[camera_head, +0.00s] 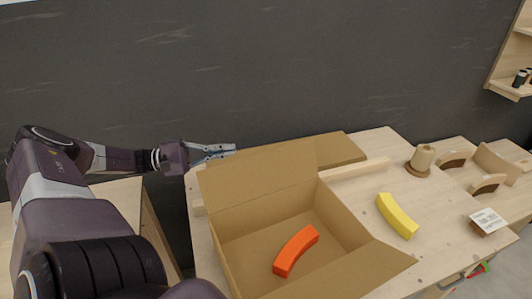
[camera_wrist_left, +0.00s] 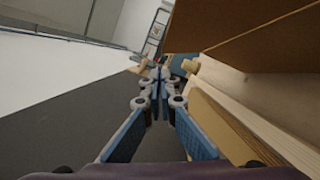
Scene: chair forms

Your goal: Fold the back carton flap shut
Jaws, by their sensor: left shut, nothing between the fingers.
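The open brown carton (camera_head: 347,219) stands on the wooden table with an orange curved block (camera_head: 296,251) inside. Its back flap (camera_head: 258,167) stands up from the back edge, roughly upright. My left gripper (camera_head: 232,150) is behind the flap, near its upper left part, shut and empty. I cannot tell whether it touches the cardboard. In the left wrist view, the shut fingers (camera_wrist_left: 160,85) point away from me, with brown cardboard (camera_wrist_left: 270,38) above and to their right. My right gripper is not in view.
A flat brown cardboard piece (camera_head: 342,148) extends behind the flap. A side flap (camera_head: 372,270) opens outward at the right. A yellow curved block (camera_head: 397,215), a wooden spool (camera_head: 422,160) and a labelled block (camera_head: 487,221) are further right. A dark wall (camera_head: 270,65) rises behind.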

